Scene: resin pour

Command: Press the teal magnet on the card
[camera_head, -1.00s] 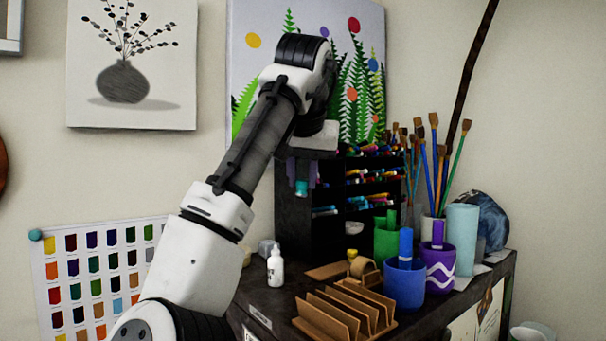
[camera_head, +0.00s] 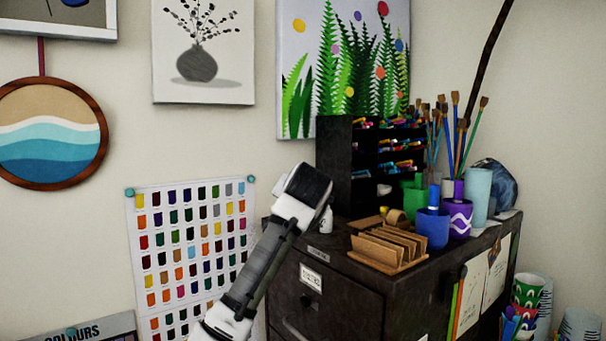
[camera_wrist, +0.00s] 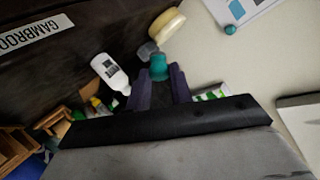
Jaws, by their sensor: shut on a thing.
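In the wrist view the two dark fingers of my gripper (camera_wrist: 160,86) are shut on a teal magnet (camera_wrist: 158,67), which sits at their tips. In the head view my arm hides the gripper and the held magnet. A white card of colour swatches (camera_head: 190,240) hangs on the wall left of my arm. Teal magnets show at its top left corner (camera_head: 129,192) and top right corner (camera_head: 251,179). In the wrist view a card corner (camera_wrist: 238,10) with a teal magnet (camera_wrist: 231,29) shows at the top right, apart from my gripper.
A dark cabinet (camera_head: 325,290) stands right of my arm. On it are a marker rack (camera_head: 335,165), a cardboard holder (camera_head: 388,250), cups (camera_head: 432,228) and a white bottle (camera_wrist: 110,72). A round picture (camera_head: 50,130) hangs at left. Bare wall lies between the round picture and the card.

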